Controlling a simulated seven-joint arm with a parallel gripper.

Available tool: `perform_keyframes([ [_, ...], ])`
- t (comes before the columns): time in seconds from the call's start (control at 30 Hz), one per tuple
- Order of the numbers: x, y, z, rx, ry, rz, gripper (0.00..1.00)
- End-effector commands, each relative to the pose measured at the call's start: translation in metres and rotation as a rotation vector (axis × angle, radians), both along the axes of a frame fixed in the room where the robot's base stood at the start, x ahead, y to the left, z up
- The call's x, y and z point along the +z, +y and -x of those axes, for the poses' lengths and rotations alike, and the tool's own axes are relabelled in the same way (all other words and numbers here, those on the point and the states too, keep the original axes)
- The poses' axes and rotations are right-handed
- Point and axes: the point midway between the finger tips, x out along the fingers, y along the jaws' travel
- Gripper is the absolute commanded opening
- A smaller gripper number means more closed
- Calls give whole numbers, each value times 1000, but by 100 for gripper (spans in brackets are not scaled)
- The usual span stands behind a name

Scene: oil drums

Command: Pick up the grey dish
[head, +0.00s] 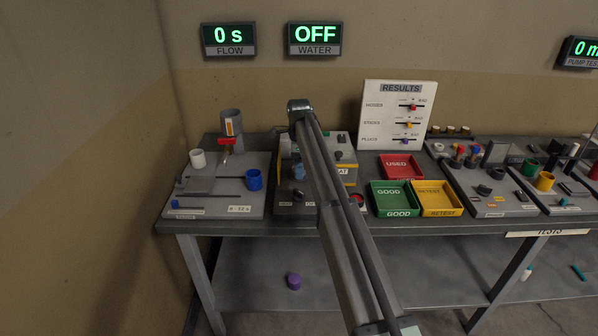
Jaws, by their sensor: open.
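On the left grey board (240,212), a flat grey piece (200,185) lies below the white cup and left of the blue mug. It may be the grey dish, but it is too small to tell its shape for sure. My arm rises from the bottom of the head view to a rounded dark joint above the bench. I cannot make out my gripper or its fingers; the arm hides part of the bench behind it.
A grey cylinder (231,122) with a red tap (226,146) stands behind the flat piece. A white cup (198,159) and blue mug (254,180) are close by. Red (401,178), green (396,212) and yellow (441,212) trays lie right of my arm.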

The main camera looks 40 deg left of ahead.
Motion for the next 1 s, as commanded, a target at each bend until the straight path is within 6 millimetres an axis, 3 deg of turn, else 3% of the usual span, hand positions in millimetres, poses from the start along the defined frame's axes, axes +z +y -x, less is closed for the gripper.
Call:
perform_keyframes([
  [0.27,-5,0,0,0,-1,-1,82],
  [0.9,-5,0,0,0,0,0,21],
  [1.0,-5,0,0,0,-1,-1,16],
])
